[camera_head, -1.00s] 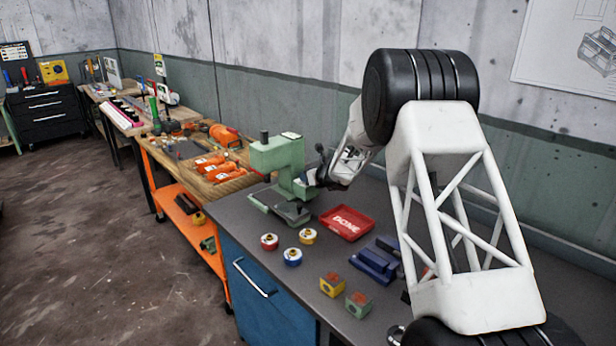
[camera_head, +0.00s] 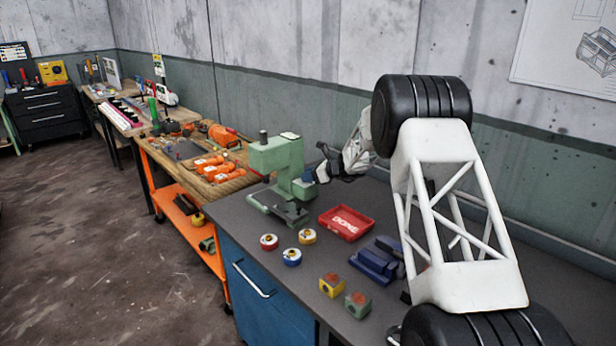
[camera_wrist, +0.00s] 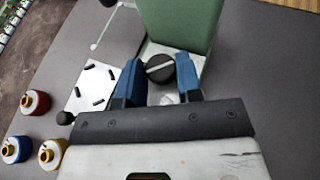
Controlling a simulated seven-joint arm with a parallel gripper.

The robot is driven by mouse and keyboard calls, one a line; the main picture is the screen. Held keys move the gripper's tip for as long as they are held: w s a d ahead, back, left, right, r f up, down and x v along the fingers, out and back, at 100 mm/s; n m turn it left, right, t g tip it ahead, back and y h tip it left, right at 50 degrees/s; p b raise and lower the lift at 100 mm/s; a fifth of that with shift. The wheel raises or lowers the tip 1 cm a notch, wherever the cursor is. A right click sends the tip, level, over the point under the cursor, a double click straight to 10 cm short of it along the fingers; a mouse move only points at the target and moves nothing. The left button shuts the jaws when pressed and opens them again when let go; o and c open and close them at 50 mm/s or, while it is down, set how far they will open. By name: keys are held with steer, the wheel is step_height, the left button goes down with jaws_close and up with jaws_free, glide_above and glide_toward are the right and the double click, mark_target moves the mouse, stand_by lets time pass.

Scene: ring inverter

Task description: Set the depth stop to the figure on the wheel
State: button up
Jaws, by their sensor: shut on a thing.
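A green press-like machine (camera_head: 277,160) stands on the grey bench, with a flat plate at its foot. It also shows from above in the wrist view (camera_wrist: 185,20). On its near side is a round black knob (camera_wrist: 160,69) with a pale line across its face. My gripper (camera_wrist: 160,80) has its two blue fingers on either side of this knob, shut on it. In the head view my gripper (camera_head: 312,174) is at the machine's right side, and the knob is hard to make out there. I can read no figure or depth scale in either view.
A red tray (camera_head: 346,222) marked "DONE" lies right of the machine. Red, blue and yellow round pieces (camera_head: 291,257) stand in front. A blue block (camera_head: 376,262) and yellow and green cubes (camera_head: 332,285) are nearer. A wooden bench with orange tools (camera_head: 205,170) adjoins at left.

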steer(key=n+g, duration=0.3)
steer(key=g, duration=0.1)
steer(key=shift+w+n+y, duration=0.25)
steer(key=shift+n+y, duration=0.05)
steer(key=shift+y, duration=0.1)
steer(key=o, duration=0.9)
steer(key=shift+o, duration=0.2)
steer(key=shift+d+r, duration=0.1)
steer(key=shift+d, duration=0.1)
steer(key=v, duration=0.7)
steer(key=shift+d, duration=0.25)
steer(key=shift+w, duration=0.1)
steer(key=shift+r, duration=0.15)
